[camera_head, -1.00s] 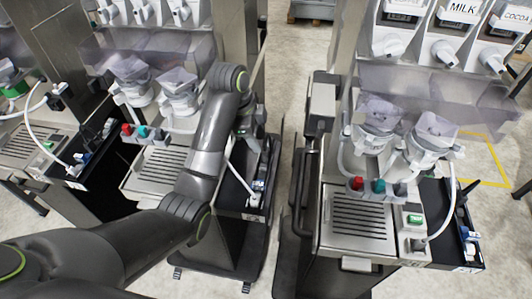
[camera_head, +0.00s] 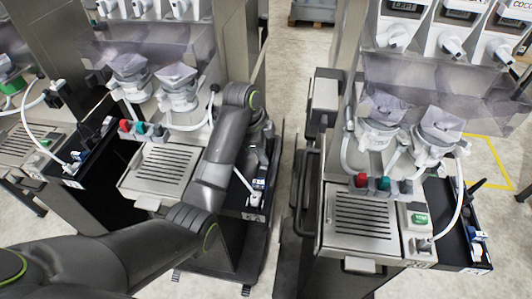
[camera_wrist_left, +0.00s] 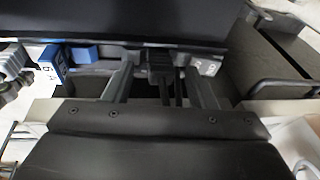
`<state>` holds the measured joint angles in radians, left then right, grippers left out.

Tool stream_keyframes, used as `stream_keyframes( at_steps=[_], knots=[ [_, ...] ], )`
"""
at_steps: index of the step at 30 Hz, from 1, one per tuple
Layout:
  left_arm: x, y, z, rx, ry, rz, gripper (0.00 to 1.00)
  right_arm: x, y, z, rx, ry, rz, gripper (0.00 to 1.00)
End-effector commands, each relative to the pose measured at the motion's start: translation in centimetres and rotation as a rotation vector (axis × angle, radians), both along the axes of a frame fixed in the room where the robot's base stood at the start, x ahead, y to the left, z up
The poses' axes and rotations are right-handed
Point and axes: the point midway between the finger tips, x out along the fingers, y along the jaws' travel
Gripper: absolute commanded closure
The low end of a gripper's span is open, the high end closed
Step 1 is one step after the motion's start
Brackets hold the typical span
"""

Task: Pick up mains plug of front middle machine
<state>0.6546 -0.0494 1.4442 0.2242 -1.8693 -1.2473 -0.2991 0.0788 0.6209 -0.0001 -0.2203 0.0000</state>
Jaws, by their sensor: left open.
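The front middle machine (camera_head: 165,172) shows a slotted drip tray and red, teal and dark knobs. A narrow black side tray (camera_head: 232,200) runs along its right side, holding a white cable and small blue and white connectors (camera_head: 258,184). My left gripper (camera_head: 265,148) is over the far part of this tray, partly hidden by my own arm. In the left wrist view its two fingers (camera_wrist_left: 162,85) are apart. A small black ribbed piece (camera_wrist_left: 162,62), possibly the mains plug, shows between them. I cannot tell whether they touch it. My right gripper is not in view.
In the left wrist view, a blue connector (camera_wrist_left: 52,62) sits left of the fingers and a dark panel (camera_wrist_left: 120,28) spans the top. Another machine (camera_head: 360,220) stands to the right across a narrow floor gap. A third machine (camera_head: 40,148) stands at left.

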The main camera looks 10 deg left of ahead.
Motion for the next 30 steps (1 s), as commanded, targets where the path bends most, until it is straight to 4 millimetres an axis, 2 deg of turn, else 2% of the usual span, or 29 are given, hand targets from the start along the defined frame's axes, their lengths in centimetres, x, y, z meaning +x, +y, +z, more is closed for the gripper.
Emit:
stream_keyframes(
  at_steps=[2,12,23,30],
  knots=[
    [0.0,0.0,0.0,0.000,0.000,0.000,0.57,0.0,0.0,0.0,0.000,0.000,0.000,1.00],
    [0.0,0.0,0.0,0.000,-0.001,0.000,1.00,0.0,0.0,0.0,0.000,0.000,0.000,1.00],
    [0.1,0.0,0.2,0.000,-0.003,0.001,1.00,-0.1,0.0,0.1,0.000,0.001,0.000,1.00],
    [0.4,0.0,1.4,0.001,-0.004,0.004,1.00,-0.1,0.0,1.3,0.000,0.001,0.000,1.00]
  ],
)
